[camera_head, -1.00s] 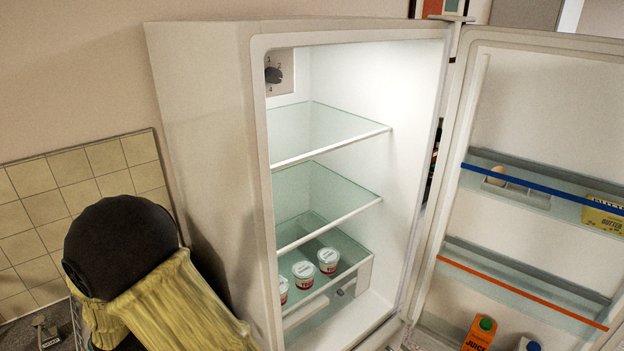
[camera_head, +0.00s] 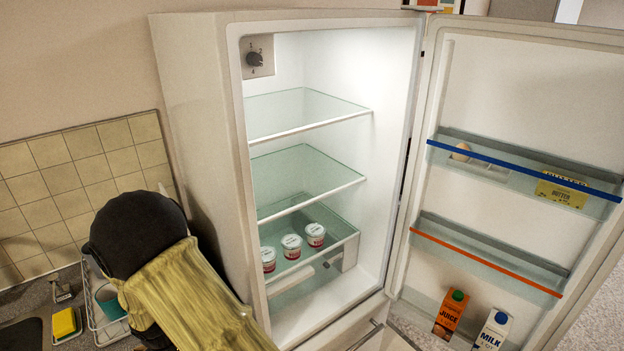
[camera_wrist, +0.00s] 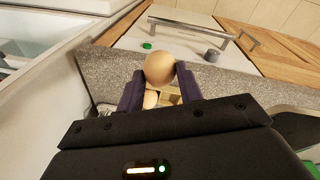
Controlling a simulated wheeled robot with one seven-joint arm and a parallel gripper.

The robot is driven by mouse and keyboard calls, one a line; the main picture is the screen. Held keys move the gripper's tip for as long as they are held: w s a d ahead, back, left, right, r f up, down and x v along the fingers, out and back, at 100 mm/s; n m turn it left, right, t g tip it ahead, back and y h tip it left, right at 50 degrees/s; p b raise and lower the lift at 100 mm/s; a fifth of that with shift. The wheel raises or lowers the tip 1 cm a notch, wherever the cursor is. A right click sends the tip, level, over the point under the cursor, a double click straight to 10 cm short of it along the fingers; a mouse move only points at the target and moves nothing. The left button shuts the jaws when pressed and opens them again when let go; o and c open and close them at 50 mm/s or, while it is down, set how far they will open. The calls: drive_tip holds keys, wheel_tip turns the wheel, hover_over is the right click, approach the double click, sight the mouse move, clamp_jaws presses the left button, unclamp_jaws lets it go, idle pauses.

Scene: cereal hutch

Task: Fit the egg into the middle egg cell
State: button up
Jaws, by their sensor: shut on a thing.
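In the wrist view my gripper (camera_wrist: 160,88) is shut on a tan egg (camera_wrist: 160,68), held between its two dark fingers. One egg (camera_head: 461,150) sits at the rack's left end. The rail partly covers the rack, so its middle cell is not clear. My gripper is hidden in the head view.
The fridge door (camera_head: 520,90) stands open at right. Butter (camera_head: 561,190) is on the upper door shelf; juice (camera_head: 451,313) and milk (camera_head: 492,331) stand low in the door. Several white cups (camera_head: 291,246) are inside the fridge. The two upper glass shelves are bare.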

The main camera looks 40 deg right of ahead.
drive_tip(key=d+f+m, duration=0.4)
drive_tip(key=d+f, duration=0.6)
drive_tip(key=f, duration=0.1)
drive_tip(key=shift+w+d+h, duration=0.15)
drive_tip(key=shift+w+h, duration=0.15)
